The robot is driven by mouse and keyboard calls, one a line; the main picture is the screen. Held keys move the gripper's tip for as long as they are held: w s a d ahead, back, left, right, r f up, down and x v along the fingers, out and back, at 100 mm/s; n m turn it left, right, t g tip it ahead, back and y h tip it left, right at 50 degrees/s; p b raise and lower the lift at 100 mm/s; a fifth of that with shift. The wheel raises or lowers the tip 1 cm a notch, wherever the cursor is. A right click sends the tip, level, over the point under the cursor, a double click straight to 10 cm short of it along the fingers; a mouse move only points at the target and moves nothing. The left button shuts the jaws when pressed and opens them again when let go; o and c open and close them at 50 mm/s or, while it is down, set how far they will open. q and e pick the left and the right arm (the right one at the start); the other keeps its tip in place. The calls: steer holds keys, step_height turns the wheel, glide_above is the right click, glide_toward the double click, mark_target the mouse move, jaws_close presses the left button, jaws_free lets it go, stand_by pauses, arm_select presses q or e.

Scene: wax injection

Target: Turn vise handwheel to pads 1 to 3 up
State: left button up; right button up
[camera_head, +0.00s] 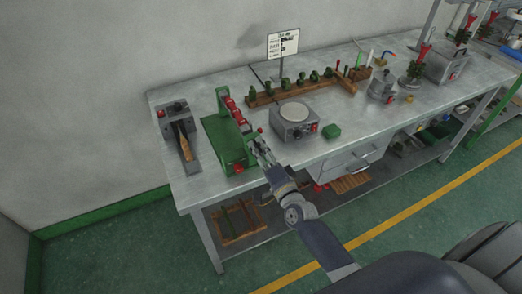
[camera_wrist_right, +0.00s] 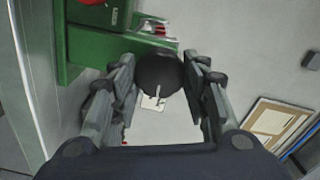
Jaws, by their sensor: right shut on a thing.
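The green vise (camera_head: 211,128) stands on the left part of the workbench, with a row of several red pads (camera_head: 237,113) along its slanted upper side. I cannot read pad numbers. My right gripper (camera_head: 260,146) is at the vise's front right end. In the right wrist view, its two fingers (camera_wrist_right: 158,88) are on either side of a dark round knob (camera_wrist_right: 158,70), shut on it, beside the green vise body (camera_wrist_right: 85,45). The handwheel itself is mostly hidden by the gripper in the head view. My left gripper is not in view.
A wooden rack (camera_head: 292,93) with green pieces lies behind. The bench's front edge (camera_head: 220,202) runs below the vise.

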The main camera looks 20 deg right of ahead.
steer(key=shift+n+p, duration=0.6)
steer(key=shift+n, duration=1.6)
steer(key=shift+n+p, duration=0.55)
steer(key=shift+n, duration=1.55)
steer(key=shift+n+p, duration=0.3)
steer(key=shift+n, duration=3.1)
steer(key=shift+f+n, duration=0.1)
steer(key=shift+n, duration=0.5)
steer(key=o, duration=1)
steer(key=shift+o, duration=0.2)
steer(key=shift+s, duration=0.1)
steer(key=s, duration=1.1)
steer(key=shift+s+d, duration=0.15)
steer(key=shift+s, duration=0.25)
